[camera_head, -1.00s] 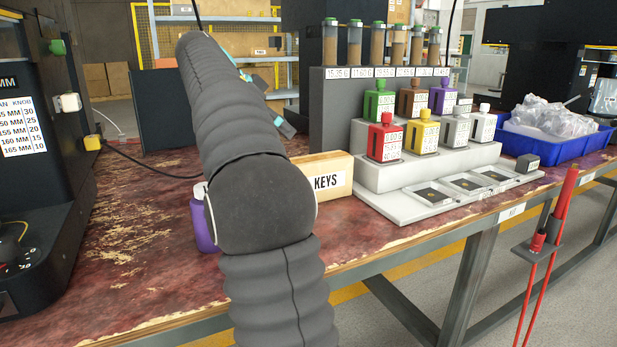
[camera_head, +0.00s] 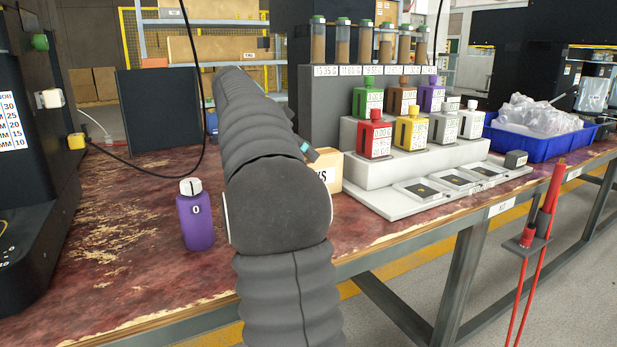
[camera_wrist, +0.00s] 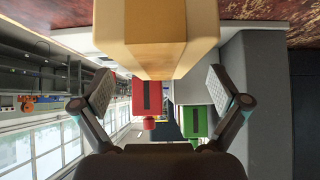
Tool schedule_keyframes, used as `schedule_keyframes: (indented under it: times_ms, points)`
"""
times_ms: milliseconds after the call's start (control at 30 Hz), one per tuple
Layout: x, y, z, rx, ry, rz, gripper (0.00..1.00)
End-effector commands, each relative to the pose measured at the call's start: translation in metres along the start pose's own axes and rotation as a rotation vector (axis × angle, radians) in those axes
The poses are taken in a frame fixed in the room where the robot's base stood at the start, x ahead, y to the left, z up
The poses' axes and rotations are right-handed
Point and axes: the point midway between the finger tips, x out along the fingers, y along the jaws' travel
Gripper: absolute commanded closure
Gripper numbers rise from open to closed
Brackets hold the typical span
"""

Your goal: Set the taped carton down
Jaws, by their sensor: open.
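My fingers are spread wide and grip nothing. In the head view my arm hides most of the gripper.
A purple bottle (camera_head: 195,215) stands left of my arm. Right of the box, a grey stepped stand (camera_head: 372,176) holds several coloured bottles, including a red one (camera_head: 375,137). A blue bin (camera_head: 535,147) is beyond. The worn bench top (camera_head: 120,240) is clear at front left.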

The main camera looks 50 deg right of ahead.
Motion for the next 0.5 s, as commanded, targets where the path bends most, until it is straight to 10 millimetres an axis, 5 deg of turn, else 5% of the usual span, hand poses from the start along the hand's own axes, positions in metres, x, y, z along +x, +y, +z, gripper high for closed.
schedule_keyframes:
  times_ms: [133, 367, 500]
  points:
    - [0.021, 0.000, 0.000, 0.000, -0.001, -0.001, 0.02]
    - [0.023, 0.000, 0.000, 0.000, -0.001, -0.003, 0.02]
    - [0.023, 0.000, 0.000, 0.000, -0.001, -0.003, 0.30]
